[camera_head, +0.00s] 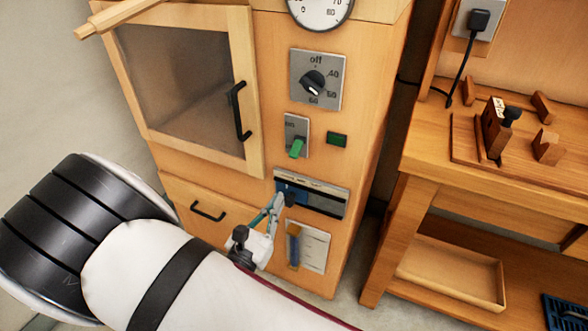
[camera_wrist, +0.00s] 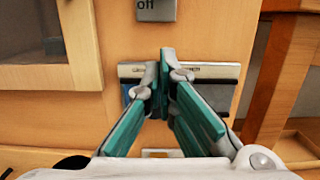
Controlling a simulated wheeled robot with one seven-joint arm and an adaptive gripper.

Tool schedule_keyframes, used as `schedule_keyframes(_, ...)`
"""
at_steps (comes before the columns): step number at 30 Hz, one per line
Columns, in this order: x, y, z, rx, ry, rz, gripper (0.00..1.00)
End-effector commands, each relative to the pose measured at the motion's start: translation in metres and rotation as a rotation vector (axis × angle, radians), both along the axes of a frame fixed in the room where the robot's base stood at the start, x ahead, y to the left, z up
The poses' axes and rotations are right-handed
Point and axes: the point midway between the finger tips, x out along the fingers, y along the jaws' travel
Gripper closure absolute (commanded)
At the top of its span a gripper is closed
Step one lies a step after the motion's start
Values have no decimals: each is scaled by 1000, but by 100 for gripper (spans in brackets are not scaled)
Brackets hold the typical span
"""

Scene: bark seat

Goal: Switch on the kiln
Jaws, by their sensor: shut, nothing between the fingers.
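The kiln (camera_head: 270,60) is a wooden cabinet with a dark-windowed door. Its front carries a grey switch plate (camera_head: 303,128) with a bright green lever (camera_head: 297,148) at the plate's lower part. A small dark green rectangle (camera_head: 337,139), seemingly unlit, sits right of it. A grey plate with the word "off" is cut by the top edge of the wrist view (camera_wrist: 156,12). My gripper (camera_head: 279,197) is shut and empty, below the lever, in front of a dark panel (camera_head: 325,199). In the wrist view my fingertips (camera_wrist: 166,58) overlap this panel; contact cannot be told.
A dial knob (camera_head: 313,83) marked "off" and a round gauge (camera_head: 320,8) are above the switch. A black door handle (camera_head: 239,111) sticks out to the left. A blue-and-yellow item (camera_head: 294,247) is below the panel. A workbench (camera_head: 430,150) stands to the right.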

Motion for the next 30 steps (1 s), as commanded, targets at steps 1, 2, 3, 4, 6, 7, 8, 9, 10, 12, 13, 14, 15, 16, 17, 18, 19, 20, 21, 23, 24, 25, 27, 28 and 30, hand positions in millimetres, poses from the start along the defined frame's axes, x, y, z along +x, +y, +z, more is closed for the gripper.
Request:
schedule_keyframes(1,0,0,0,1,0,0,100)
schedule_keyframes(2,0,0,1,1,0,-1,100)
schedule_keyframes(3,0,0,1,1,0,-1,100)
schedule_keyframes(4,0,0,1,1,0,-1,100)
schedule_keyframes(6,0,0,1,2,1,-2,100)
schedule_keyframes(7,1,-1,1,2,1,-2,100)
schedule_keyframes(8,1,-1,1,2,0,-3,100)
schedule_keyframes(9,3,-2,1,2,0,-3,100)
schedule_keyframes(10,5,-2,1,2,0,-3,100)
schedule_keyframes(12,11,-5,2,2,0,-5,100)
schedule_keyframes(13,15,-7,2,2,-1,-6,100)
schedule_keyframes(14,19,-8,3,2,-1,-6,100)
schedule_keyframes(15,25,-11,4,3,-2,-7,100)
schedule_keyframes(16,30,-13,5,3,-1,-7,100)
schedule_keyframes(17,36,-14,5,4,-1,-5,100)
schedule_keyframes(18,43,-18,6,4,-1,-7,100)
schedule_keyframes(19,49,-20,8,3,-2,-6,100)
schedule_keyframes(20,54,-21,8,4,-1,-6,100)
schedule_keyframes(21,62,-24,9,4,0,-6,100)
schedule_keyframes(23,73,-28,11,4,-2,-7,100)
schedule_keyframes(24,81,-30,12,4,-1,-5,100)
schedule_keyframes(25,86,-33,13,4,0,-6,100)
schedule_keyframes(27,96,-36,16,3,-2,-4,100)
schedule_keyframes(28,91,-32,22,5,-1,0,100)
schedule_keyframes(30,86,-31,31,4,0,0,100)
